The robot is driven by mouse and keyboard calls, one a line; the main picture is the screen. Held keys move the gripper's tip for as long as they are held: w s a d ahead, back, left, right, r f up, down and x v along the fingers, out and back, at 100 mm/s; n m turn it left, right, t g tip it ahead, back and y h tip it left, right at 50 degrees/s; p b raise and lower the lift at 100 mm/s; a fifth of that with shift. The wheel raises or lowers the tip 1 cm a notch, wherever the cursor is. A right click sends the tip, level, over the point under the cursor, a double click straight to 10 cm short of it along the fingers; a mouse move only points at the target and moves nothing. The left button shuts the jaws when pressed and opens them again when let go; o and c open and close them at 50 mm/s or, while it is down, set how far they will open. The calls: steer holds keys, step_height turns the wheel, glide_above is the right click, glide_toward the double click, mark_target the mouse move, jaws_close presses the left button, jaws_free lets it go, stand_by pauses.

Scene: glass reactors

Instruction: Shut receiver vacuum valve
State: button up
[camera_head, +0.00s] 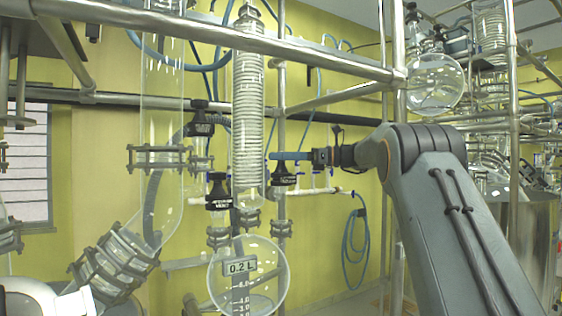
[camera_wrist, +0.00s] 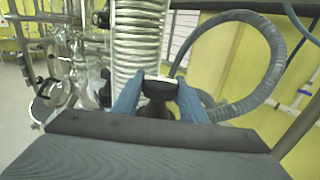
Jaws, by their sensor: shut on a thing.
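A black valve (camera_head: 284,178) with small white lettering, too small to read surely, sits on the glassware right of the coiled condenser. I take it for the receiver vacuum valve. My gripper (camera_head: 290,156) reaches in from the right, its blue fingers level at the valve's top. In the wrist view my gripper (camera_wrist: 158,93) has one blue finger on each side of the black valve knob (camera_wrist: 160,88) and is shut on it. The knob's lower part and the valve stem are partly hidden.
Another black valve (camera_head: 217,190) is close on the left, and a third (camera_head: 202,124) is higher up. The glass coil condenser (camera_head: 247,120) stands beside my fingers. Metal frame pipes (camera_head: 230,38) cross above. A blue hose coil (camera_head: 355,245) hangs on the yellow wall.

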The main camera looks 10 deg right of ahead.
steer(key=m+t+h+b, duration=0.3)
steer(key=m+t+b, duration=0.1)
steer(key=t, duration=0.1)
steer(key=shift+a, duration=0.1)
steer(key=m+t+h+b, duration=0.3)
steer(key=h, duration=0.1)
steer(key=shift+t, duration=0.3)
steer(key=shift+r, duration=0.1)
steer(key=o, duration=0.9)
steer(key=shift+c, duration=0.2)
